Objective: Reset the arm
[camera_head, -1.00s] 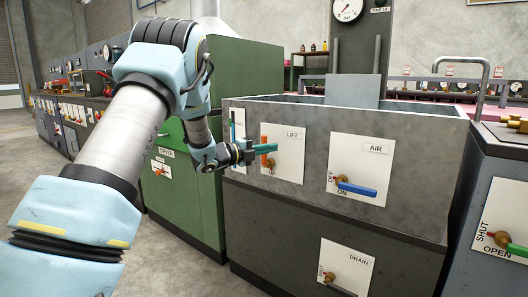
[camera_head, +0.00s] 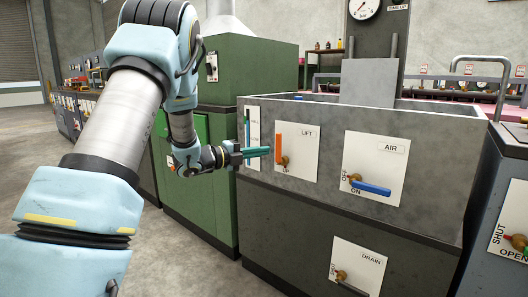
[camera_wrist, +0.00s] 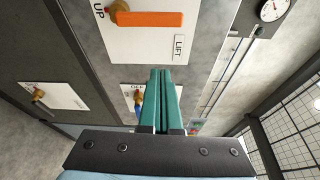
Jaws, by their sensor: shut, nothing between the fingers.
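My gripper (camera_head: 258,152) has teal fingers that lie together with nothing between them. In the head view it points right, toward the front of the grey tank, just left of the LIFT plate (camera_head: 306,160). The orange LIFT lever (camera_head: 279,141) stands upright on its plate, above and right of the fingertips, and looks apart from them. In the wrist view the fingers (camera_wrist: 160,72) point up the picture, below the orange lever (camera_wrist: 150,19).
The grey tank (camera_head: 280,220) also carries an AIR plate with a blue lever (camera_head: 371,188) and a DRAIN plate (camera_head: 366,270). A green cabinet (camera_head: 250,75) stands behind my arm. Another unit with a SHUT/OPEN plate (camera_head: 512,235) is at the right. Open floor (camera_head: 25,160) lies at the left.

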